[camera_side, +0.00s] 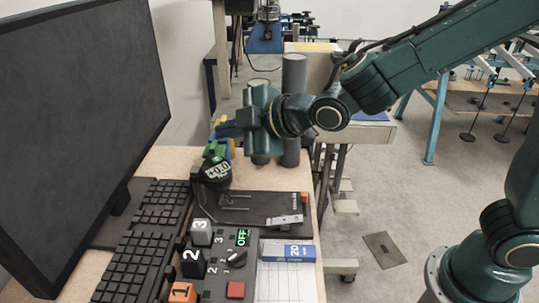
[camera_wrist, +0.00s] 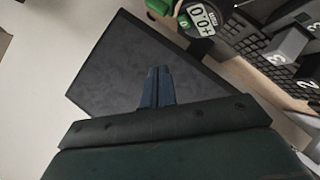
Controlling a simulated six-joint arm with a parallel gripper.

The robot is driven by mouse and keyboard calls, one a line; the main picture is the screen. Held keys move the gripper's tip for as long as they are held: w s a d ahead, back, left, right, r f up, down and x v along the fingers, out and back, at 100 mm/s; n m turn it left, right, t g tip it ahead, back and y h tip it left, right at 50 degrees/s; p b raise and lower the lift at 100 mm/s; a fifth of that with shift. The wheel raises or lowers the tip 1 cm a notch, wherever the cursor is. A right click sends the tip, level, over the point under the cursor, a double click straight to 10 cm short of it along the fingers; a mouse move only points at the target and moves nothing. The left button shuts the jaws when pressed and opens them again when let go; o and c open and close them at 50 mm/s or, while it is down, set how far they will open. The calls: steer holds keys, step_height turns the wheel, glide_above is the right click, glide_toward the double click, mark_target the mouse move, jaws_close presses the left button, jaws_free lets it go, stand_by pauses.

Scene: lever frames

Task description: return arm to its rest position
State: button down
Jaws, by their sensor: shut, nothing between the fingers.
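My gripper (camera_side: 226,129) is at the end of my dark green arm, which reaches in from the right. It is level and points left, above the back part of the desk. In the wrist view my gripper (camera_wrist: 157,74) shows its two blue fingers pressed together with nothing between them. In the side view it is just above the round black gauge with a "+0.0" display (camera_side: 215,171). It appears to hold nothing; whether it touches the gauge's green top cannot be told.
A large monitor (camera_side: 75,110) stands left, with a keyboard (camera_side: 150,225) before it. A grey cylinder (camera_side: 293,105) stands behind my wrist.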

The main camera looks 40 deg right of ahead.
steer(key=s+d+r+m+g+h, duration=0.2)
steer(key=s+d+m, duration=0.3)
steer(key=s+d, duration=0.35)
steer(key=s+d+r+m+g+h, duration=0.1)
steer(key=s+d+m+g+h, duration=0.1)
steer(key=s+d+m, duration=0.45)
steer(key=s+d+m+g, duration=0.1)
steer(key=s+d, duration=0.1)
steer(key=s, duration=0.4)
steer(key=s+d+f+m+g, duration=0.1)
steer(key=s+d+m, duration=0.1)
steer(key=s, duration=0.3)
steer(key=shift+s+d+f+g, duration=0.25)
steer(key=shift+s+d+g, duration=0.1)
steer(key=shift+d, duration=0.5)
